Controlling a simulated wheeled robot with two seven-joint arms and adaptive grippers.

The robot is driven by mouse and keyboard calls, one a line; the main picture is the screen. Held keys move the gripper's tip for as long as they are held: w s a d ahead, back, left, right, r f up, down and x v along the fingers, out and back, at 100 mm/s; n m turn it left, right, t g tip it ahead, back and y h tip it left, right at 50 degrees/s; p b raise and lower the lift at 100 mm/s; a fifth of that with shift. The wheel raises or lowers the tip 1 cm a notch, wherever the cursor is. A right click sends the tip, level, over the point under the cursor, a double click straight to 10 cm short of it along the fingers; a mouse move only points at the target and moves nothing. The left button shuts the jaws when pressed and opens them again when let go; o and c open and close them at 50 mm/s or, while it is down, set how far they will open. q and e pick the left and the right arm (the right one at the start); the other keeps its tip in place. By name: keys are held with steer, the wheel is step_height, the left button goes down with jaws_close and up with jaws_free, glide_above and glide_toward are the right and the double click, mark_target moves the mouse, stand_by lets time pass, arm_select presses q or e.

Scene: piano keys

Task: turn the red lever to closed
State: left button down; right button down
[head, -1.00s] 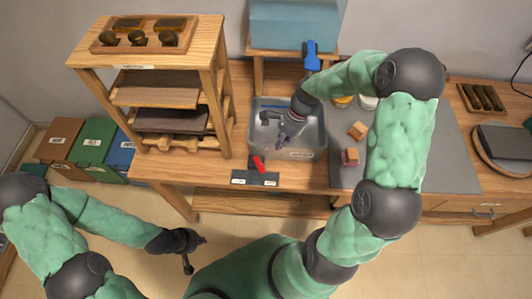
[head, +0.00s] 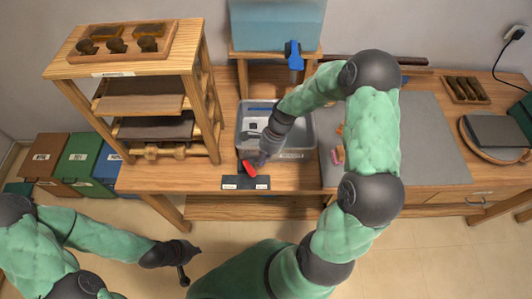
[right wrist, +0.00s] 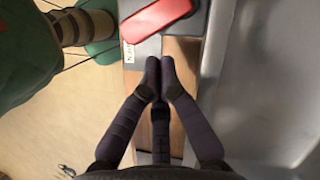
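The red lever (head: 249,169) stands at the front edge of the table on a dark plate (head: 245,183) with two small white labels, too small to read. Its handle slants down to the right in the head view. My right gripper (head: 253,160) is just behind the lever, beside the tray's near left corner. In the right wrist view its fingertips (right wrist: 160,65) are together with nothing between them, and the lever (right wrist: 157,18) lies beyond them, apart in the picture. My left gripper (head: 192,264) hangs in front of the table, its fingers spread and empty.
A grey metal tray (head: 303,138) stands right behind the lever, under my right forearm. A wooden shelf rack (head: 213,110) stands to the left. Small pinkish pieces (head: 338,155) lie on the grey mat (head: 430,140). A blue tank (head: 277,25) is at the back.

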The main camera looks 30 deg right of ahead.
steer(key=shift+x, duration=1)
arm_select(q)
steer(key=shift+f, duration=0.25)
steer(key=shift+r, duration=0.1)
arm_select(e)
steer(key=shift+a, duration=0.1)
arm_select(q)
steer(key=shift+d+r, duration=0.15)
steer(key=shift+r, duration=0.05)
arm_select(e)
steer(key=shift+s+a+m, duration=0.1)
steer(key=shift+s+m, duration=0.05)
steer(key=shift+m, duration=0.25)
